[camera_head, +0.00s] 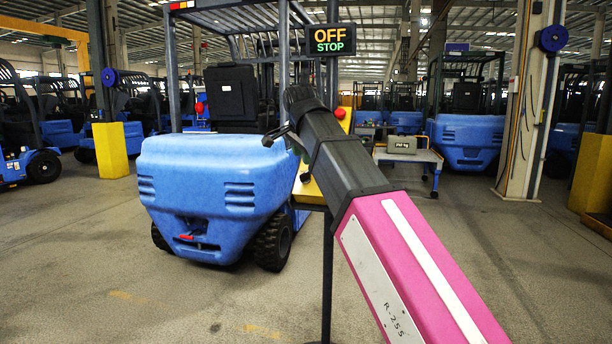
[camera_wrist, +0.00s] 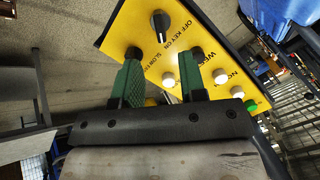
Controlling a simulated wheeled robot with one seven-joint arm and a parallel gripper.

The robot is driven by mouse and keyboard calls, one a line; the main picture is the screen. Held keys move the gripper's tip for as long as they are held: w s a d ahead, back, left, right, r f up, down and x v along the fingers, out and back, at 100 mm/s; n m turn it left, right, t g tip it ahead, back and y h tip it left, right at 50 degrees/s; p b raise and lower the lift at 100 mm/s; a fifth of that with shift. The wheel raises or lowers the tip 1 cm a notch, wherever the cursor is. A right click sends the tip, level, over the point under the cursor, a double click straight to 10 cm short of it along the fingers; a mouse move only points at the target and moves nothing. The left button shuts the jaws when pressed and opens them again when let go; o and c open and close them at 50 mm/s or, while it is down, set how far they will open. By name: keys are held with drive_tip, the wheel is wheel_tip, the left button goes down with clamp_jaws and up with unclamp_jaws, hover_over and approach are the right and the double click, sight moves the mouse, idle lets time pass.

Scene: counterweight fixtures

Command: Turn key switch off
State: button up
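A yellow control panel (camera_wrist: 115,38) fills the upper middle of the wrist view. The key switch (camera_wrist: 160,22), a black knob with a pale mark, sits near its top, beside lettering that reads OFF KEY ON. My gripper (camera_wrist: 161,56) is open, with its two green fingers apart and nothing between them. The fingertips lie below the key switch in the picture, and the knob appears clear of both. Dark round ends show at the fingertips; I cannot tell whether they belong to the panel. In the head view my arm hides most of the panel (camera_head: 308,192).
White buttons (camera_wrist: 220,76) and a green button (camera_wrist: 250,106) are on the panel. A sign (camera_head: 332,39) reads OFF STOP. A blue forklift (camera_head: 210,185) stands behind at left. A cart with a grey box (camera_head: 402,145) stands at right. The floor at left front is clear.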

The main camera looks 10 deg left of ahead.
sight(305, 173)
drive_tip(key=x, duration=0.8)
drive_tip(key=shift+w+f, duration=0.2)
drive_tip(key=shift+f, duration=0.15)
drive_tip(key=c, duration=0.6)
